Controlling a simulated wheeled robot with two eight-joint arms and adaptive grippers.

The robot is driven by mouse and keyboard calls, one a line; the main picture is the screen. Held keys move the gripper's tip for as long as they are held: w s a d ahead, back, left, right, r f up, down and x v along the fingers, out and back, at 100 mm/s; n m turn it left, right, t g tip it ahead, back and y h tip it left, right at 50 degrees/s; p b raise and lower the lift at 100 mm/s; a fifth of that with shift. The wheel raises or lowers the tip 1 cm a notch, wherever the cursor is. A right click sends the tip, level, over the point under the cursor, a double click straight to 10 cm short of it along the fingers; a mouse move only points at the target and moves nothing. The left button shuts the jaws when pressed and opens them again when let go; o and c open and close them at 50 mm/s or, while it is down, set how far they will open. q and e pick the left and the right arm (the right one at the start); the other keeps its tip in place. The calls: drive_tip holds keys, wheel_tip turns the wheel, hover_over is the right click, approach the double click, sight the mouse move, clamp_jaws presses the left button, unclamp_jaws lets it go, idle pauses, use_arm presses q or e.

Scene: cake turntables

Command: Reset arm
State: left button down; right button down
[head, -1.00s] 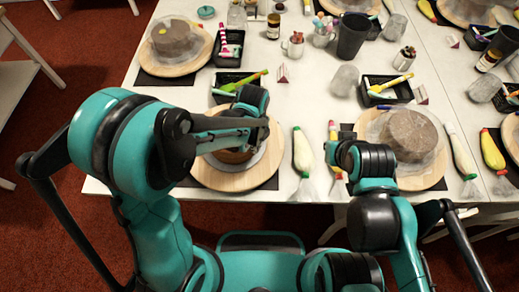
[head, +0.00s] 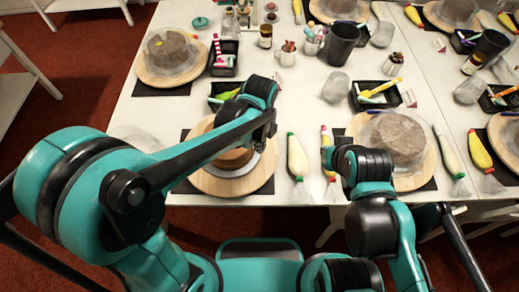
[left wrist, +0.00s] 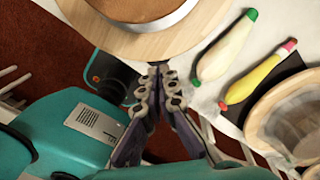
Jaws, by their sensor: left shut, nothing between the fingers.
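My left gripper (left wrist: 158,72) shows in the left wrist view with its two fingers together and nothing between them. It is beside the rim of a round wooden turntable (left wrist: 190,38) that bears a brown cake. In the head view my left arm reaches over this near-left turntable (head: 228,186) and partly hides its cake (head: 236,158). The left fingers cannot be made out there. My right arm (head: 362,165) is folded near the table's front edge, and its fingers do not show.
A white piping bag with a green cap (head: 297,157) and a red-capped yellow one (head: 326,143) lie right of the near-left turntable. Another turntable (head: 418,180) with a wrapped cake is farther right. Black trays, a dark cup (head: 342,44) and jars stand behind.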

use_arm(q)
drive_tip(key=shift+r, duration=0.35)
